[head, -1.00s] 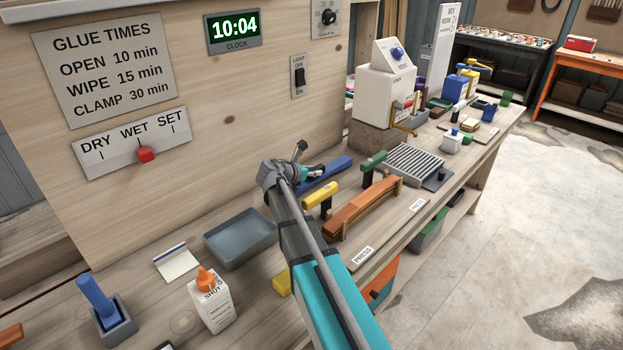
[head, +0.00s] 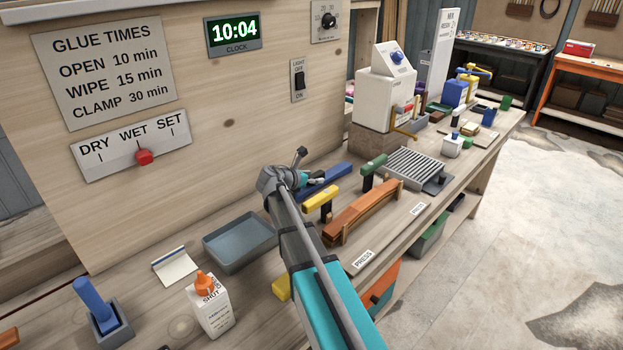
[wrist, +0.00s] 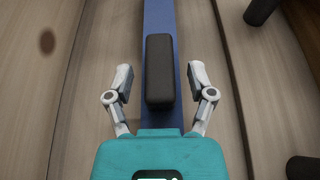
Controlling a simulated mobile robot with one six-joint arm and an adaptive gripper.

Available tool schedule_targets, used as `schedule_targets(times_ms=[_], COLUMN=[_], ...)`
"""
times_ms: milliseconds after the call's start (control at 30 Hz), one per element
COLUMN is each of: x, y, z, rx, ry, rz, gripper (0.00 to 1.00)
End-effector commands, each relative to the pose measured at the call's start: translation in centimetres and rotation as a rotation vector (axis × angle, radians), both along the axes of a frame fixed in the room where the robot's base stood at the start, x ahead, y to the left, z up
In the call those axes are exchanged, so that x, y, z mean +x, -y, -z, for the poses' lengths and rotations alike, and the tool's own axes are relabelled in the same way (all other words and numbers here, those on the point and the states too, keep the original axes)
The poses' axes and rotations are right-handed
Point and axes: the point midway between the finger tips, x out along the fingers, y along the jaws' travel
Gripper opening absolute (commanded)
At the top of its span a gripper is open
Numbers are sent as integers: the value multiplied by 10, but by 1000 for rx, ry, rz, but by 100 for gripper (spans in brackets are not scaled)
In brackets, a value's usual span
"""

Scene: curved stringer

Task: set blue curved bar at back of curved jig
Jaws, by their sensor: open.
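The blue curved bar (head: 333,174) lies at the back of the bench, behind the yellow and green bars and near the wooden wall panel. In the wrist view the blue bar (wrist: 159,22) runs lengthwise up the picture, with a black block-like grip (wrist: 159,60) on top. My gripper (wrist: 160,82) is open, one finger on each side of the black grip, with visible gaps. In the head view my gripper (head: 305,178) is at the blue bar's near-left end, partly hiding it. The curved jig, with orange-brown curved strips (head: 362,210), stands in front of the bar.
A grey tray (head: 240,243) and a glue bottle (head: 210,305) are to the left. A ribbed grey rack (head: 415,167) is to the right.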

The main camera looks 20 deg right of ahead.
Motion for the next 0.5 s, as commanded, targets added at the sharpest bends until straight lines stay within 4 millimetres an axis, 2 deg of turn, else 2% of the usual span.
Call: schedule_targets(times_ms=[367,500], x=[0,-4], y=[0,-9], z=[-3,-8], rx=[0,0], ry=[0,0], rz=[0,-2], gripper=[71,71])
